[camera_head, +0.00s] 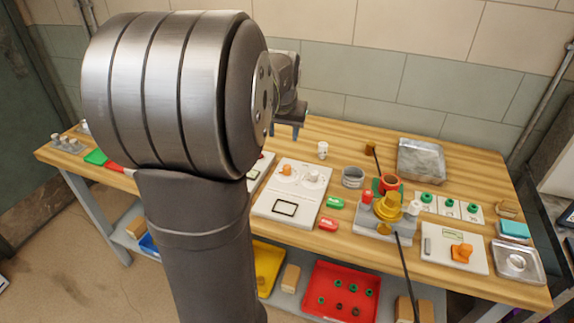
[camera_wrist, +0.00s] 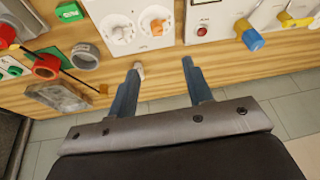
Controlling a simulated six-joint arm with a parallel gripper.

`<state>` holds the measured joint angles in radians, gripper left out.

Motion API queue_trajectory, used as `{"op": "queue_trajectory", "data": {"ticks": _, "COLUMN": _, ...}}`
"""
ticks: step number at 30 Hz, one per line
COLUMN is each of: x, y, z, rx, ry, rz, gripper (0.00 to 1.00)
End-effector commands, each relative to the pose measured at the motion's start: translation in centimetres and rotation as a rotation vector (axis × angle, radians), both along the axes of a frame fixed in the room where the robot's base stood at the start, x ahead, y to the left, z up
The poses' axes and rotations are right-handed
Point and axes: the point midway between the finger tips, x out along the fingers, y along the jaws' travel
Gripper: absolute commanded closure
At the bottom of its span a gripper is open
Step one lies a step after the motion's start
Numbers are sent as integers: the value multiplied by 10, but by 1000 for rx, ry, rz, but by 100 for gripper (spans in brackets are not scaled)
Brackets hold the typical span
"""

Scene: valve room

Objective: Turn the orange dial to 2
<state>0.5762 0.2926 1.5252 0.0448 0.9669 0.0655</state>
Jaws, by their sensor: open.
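The orange dial (camera_head: 287,170) sits on a white panel (camera_head: 268,207), beside a white dial (camera_head: 312,176). The panel lies on the wooden table and has a dark-framed rectangle on its near part. In the wrist view the orange dial (camera_wrist: 157,27) shows on a round scale; I cannot read which number it points to. My gripper (camera_head: 297,132) hangs above the back of the table, behind the panel, partly hidden by my arm. In the wrist view my gripper (camera_wrist: 162,70) is open and empty, its fingers apart and clear of the orange dial.
A small white cup (camera_head: 323,150) stands behind the panel, close to the left fingertip in the wrist view. A grey ring (camera_head: 352,177), a red valve (camera_head: 388,183) and a metal tray (camera_head: 421,160) lie to the right. A blue-and-yellow handle (camera_wrist: 250,38) stands beside the panel.

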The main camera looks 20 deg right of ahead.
Motion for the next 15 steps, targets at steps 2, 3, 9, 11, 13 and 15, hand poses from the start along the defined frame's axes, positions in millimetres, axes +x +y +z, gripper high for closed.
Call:
{"op": "queue_trajectory", "data": {"ticks": 2, "x": -4, "y": -4, "z": -3, "rx": -24, "ry": 1, "rz": 90, "gripper": 54}}
{"op": "queue_trajectory", "data": {"ticks": 3, "x": -4, "y": -6, "z": -4, "rx": -37, "ry": -1, "rz": 129, "gripper": 54}}
{"op": "queue_trajectory", "data": {"ticks": 9, "x": -7, "y": -10, "z": -7, "rx": -73, "ry": -2, "rz": 244, "gripper": 54}}
{"op": "queue_trajectory", "data": {"ticks": 11, "x": -6, "y": -11, "z": -9, "rx": -76, "ry": -2, "rz": 254, "gripper": 54}}
{"op": "queue_trajectory", "data": {"ticks": 13, "x": -4, "y": -12, "z": -15, "rx": -77, "ry": -1, "rz": 257, "gripper": 54}}
{"op": "queue_trajectory", "data": {"ticks": 15, "x": -1, "y": -13, "z": -24, "rx": -75, "ry": 1, "rz": 257, "gripper": 54}}
